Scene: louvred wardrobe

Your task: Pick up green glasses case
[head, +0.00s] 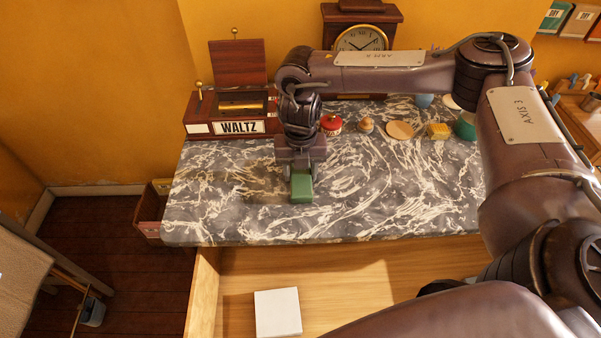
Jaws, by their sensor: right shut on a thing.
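The green glasses case (301,188) is a small green box shape over the marble top, near the left half of the surface. My right gripper (301,170) is shut on its far end, with the fingers on either side of it. My right arm comes in from the right and reaches down over the marble top. Part of the case is hidden by the gripper. I cannot tell whether the case touches the marble or is just above it. My left gripper is not in view.
The dark marble top (400,200) is clear in front. A music box marked WALTZ (238,127) and a clock (360,40) stand at the back. A red item (331,125), a wooden disc (400,130) and a yellow block (437,131) sit behind. An open drawer holds a white block (278,312).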

